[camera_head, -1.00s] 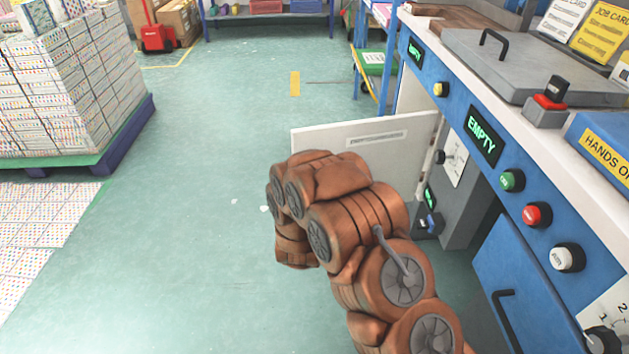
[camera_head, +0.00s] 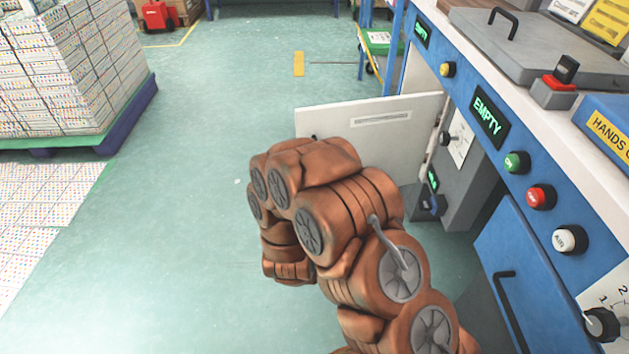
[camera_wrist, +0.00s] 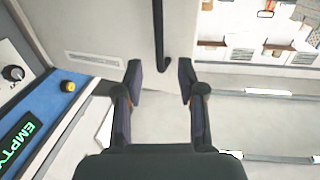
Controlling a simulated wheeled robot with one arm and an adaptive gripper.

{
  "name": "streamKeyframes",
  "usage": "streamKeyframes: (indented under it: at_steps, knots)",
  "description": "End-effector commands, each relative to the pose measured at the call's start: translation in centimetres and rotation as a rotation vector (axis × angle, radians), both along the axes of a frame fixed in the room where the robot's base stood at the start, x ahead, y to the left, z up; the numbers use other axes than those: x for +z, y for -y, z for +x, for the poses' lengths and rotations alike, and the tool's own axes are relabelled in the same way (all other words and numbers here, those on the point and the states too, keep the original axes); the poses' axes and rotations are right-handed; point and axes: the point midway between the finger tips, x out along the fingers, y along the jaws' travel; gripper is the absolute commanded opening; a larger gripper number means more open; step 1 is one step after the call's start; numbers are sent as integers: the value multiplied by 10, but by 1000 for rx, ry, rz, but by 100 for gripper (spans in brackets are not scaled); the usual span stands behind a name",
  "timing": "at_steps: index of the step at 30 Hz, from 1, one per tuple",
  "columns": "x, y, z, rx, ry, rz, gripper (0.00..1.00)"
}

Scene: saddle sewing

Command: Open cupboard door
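A white cupboard door (camera_head: 371,132) with a long slot stands swung out from the blue bench in the head view, its lower part hidden behind my arm. My gripper (camera_wrist: 160,82) is open in the wrist view, one dark finger on each side, with nothing between the fingertips. A black bar handle (camera_wrist: 158,35) on a pale panel (camera_wrist: 135,25) stands just beyond the gap, its lower end near fingertip level. I cannot tell whether it touches a finger. The slot (camera_wrist: 93,58) shows at the left. My gripper is hidden in the head view.
A blue door (camera_head: 535,280) with a black handle is at the right of the bench (camera_head: 470,95), below several buttons. A loaded pallet (camera_head: 110,120) stands at the left. Green floor (camera_head: 200,220) is clear between pallet and arm.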

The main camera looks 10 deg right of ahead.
Motion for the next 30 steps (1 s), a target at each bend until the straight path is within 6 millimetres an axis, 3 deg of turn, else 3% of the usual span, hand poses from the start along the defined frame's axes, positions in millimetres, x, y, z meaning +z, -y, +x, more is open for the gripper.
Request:
streamKeyframes:
  at_steps: [12, 30]
  knots:
    - [2, -3, -17, 0, 6, -1, 39]
    - [3, -3, -19, -3, 9, 0, 39]
